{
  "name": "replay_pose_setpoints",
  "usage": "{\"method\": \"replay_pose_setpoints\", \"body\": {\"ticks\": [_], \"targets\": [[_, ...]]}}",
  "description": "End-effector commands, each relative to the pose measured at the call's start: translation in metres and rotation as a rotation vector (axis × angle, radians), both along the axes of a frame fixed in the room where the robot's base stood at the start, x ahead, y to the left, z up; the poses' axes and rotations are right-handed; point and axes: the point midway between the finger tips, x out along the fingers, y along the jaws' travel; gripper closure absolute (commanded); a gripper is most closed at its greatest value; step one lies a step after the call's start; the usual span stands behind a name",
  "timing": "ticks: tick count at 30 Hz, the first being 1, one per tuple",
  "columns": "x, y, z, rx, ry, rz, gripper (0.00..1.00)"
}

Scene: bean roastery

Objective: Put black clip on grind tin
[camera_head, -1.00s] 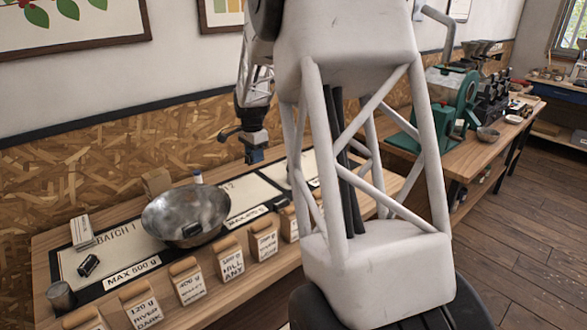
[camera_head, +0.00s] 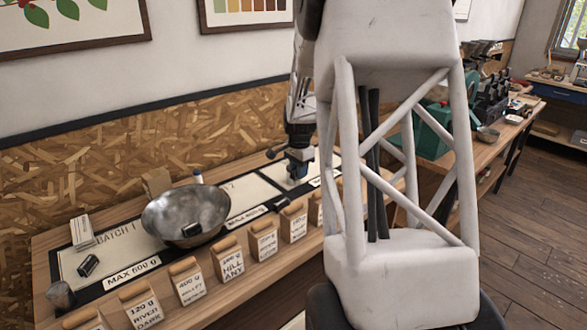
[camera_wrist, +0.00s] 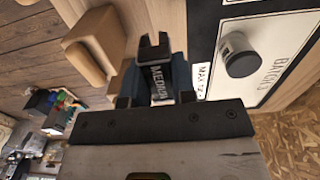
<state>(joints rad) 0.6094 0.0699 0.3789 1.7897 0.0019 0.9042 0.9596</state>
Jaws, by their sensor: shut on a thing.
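My gripper (camera_wrist: 157,60) is shut on a black clip (camera_wrist: 154,48) with a pale label that reads MEDIUM. In the head view my gripper (camera_head: 298,172) is over the right-hand mat, and I cannot make out the clip there. In the wrist view a round, dark-lidded tin (camera_wrist: 238,55) stands on the BATCH 3 mat, to the right of the clip and apart from it. It may be the grind tin; no label on it shows. Another grey tin (camera_head: 60,295) stands at the bench's near left corner in the head view.
A metal bowl (camera_head: 165,215) stands on the mats. Several labelled tan bags (camera_head: 190,286) line the bench's front edge; one bag (camera_wrist: 92,65) is close beside my gripper. Other small black objects (camera_head: 88,265) lie on the bench. A blue-topped white cylinder (camera_head: 198,177) stands behind the bowl.

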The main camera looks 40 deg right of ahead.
Motion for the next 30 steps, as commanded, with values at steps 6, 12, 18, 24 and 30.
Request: {"method": "replay_pose_setpoints", "body": {"ticks": [6,12,18,24,30], "targets": [[0.000,0.000,-0.003,0.000,0.000,0.000,0.97],[0.000,0.000,-0.003,0.000,0.000,0.000,0.97],[0.007,-0.004,-0.004,0.000,0.000,0.000,0.97],[0.025,-0.016,-0.007,0.000,0.001,0.000,0.97],[0.047,-0.031,-0.009,0.000,0.001,0.000,0.97]]}}
